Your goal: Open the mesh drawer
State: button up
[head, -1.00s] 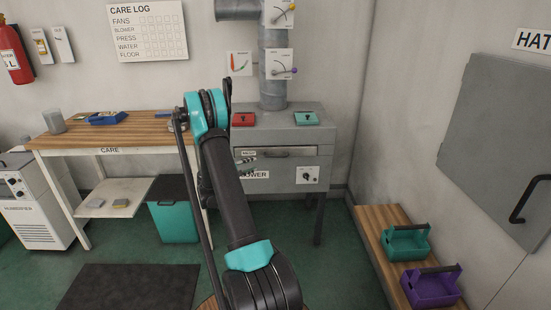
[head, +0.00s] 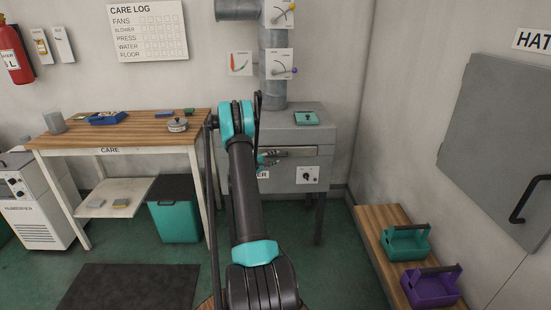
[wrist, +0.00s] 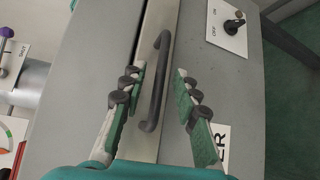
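The mesh drawer (head: 305,152) is the pale front panel across the upper part of the grey blower cabinet, and it looks closed. Its dark bar handle (wrist: 154,85) shows in the wrist view between my fingers. My gripper (wrist: 159,76) is open, with one green-padded finger on each side of the handle and a gap on both sides. I cannot tell whether the fingertips reach as deep as the bar. In the head view my arm hides the left part of the drawer, and my gripper (head: 268,158) is at its front.
A dial switch (head: 308,175) sits on the cabinet below the drawer, right of my gripper. A teal box (head: 306,118) lies on the cabinet top. A wooden workbench (head: 150,127) stands left. A low bench with a teal caddy (head: 406,242) and purple caddy (head: 432,287) stands right.

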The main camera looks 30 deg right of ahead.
jog(key=shift+w+d, duration=0.1)
jog(key=shift+d, duration=0.5)
grip_shut()
